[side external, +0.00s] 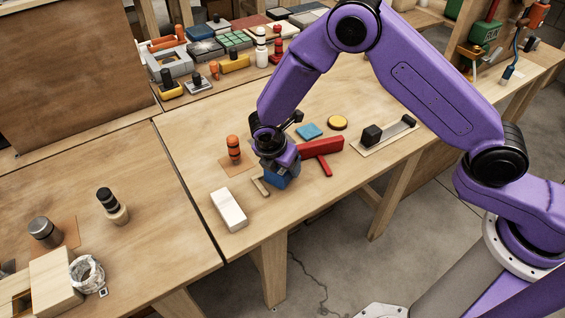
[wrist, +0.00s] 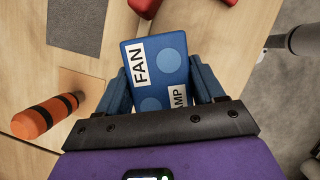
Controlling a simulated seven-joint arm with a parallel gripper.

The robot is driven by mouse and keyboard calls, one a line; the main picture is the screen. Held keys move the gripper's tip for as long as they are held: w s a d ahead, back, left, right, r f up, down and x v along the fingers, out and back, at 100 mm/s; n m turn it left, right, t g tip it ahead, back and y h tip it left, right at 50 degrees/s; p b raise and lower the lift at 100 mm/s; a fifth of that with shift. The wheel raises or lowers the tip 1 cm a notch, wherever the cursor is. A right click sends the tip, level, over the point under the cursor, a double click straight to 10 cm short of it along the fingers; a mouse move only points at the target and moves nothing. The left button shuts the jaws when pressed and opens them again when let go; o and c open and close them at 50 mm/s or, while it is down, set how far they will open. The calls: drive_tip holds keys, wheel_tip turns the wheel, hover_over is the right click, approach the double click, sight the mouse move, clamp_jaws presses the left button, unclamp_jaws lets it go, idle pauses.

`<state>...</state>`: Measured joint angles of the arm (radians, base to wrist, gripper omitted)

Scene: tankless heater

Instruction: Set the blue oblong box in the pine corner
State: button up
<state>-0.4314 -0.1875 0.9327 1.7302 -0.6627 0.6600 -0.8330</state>
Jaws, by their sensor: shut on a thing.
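The blue oblong box (wrist: 160,68) has white labels reading "FAN" and "AMP" and pale blue discs. My gripper (wrist: 162,85) is shut on it, with a blue finger on each side. In the side view the box (side external: 283,181) hangs under my gripper (side external: 281,168) at or just above the tabletop; I cannot tell whether it touches. A small tan L-shaped piece, the pine corner (side external: 261,187), lies on the table just left of the box. I cannot make out the corner in the wrist view.
An orange-and-black cylinder (side external: 233,147) stands on a brown pad left of my gripper. A white block (side external: 229,209) lies near the front edge. A red T-shaped piece (side external: 321,150), a blue square (side external: 309,131) and a yellow disc (side external: 338,122) lie right and behind.

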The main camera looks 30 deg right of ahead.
drive_tip(key=shift+f, duration=0.45)
idle(0.3)
drive_tip(key=o, duration=1.4)
drive_tip(key=shift+c, duration=0.2)
drive_tip(key=shift+r, duration=0.1)
drive_tip(key=v, duration=1.7)
drive_tip(key=shift+r, duration=0.15)
